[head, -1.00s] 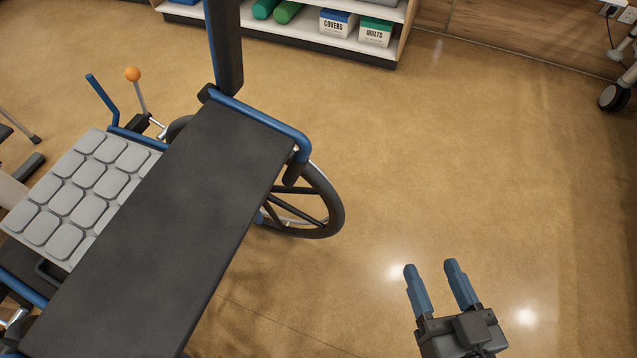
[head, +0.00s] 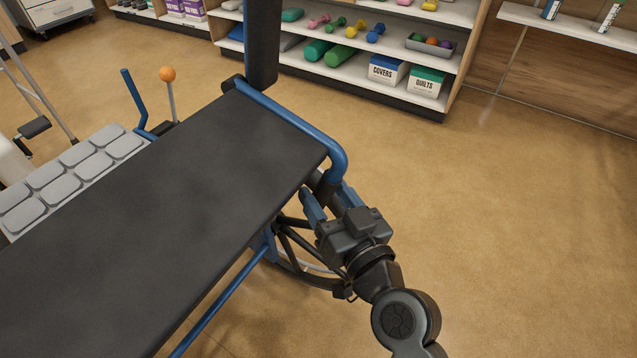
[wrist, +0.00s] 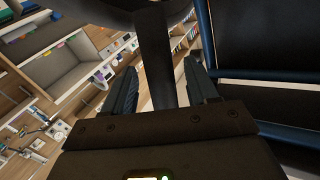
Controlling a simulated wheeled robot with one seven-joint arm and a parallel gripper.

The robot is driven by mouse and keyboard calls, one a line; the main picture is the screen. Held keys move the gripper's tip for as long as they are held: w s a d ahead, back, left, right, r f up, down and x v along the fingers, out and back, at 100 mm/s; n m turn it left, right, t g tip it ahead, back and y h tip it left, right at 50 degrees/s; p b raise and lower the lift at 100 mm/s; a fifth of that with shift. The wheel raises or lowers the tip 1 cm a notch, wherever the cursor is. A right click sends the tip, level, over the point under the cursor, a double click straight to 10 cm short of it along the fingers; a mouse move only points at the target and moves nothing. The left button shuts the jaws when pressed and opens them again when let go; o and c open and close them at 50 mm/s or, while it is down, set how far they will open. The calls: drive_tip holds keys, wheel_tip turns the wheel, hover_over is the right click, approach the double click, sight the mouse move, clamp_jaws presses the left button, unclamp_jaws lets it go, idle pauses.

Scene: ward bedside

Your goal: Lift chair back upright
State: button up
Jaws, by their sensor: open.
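The wheelchair's black back panel (head: 170,200) lies reclined, nearly flat, in a blue tube frame (head: 295,122) across the left of the head view. A dark push handle (head: 325,183) hangs from the bend of the tube at the panel's right corner. My gripper (head: 330,195) is at this handle, its blue fingers open on either side of it. In the wrist view a dark bar, apparently the handle (wrist: 158,60), stands between the two fingers, with a gap showing on each side. The gripper body hides part of the wheel.
The grey cushioned seat (head: 70,175) and an orange-knobbed lever (head: 168,75) are at left. A dark wheel (head: 300,262) is below the gripper. A shelf unit (head: 440,65) with boxes and dumbbells stands at the back. The floor at right is clear.

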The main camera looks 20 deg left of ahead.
drive_tip(key=shift+x, duration=1.75)
clamp_jaws()
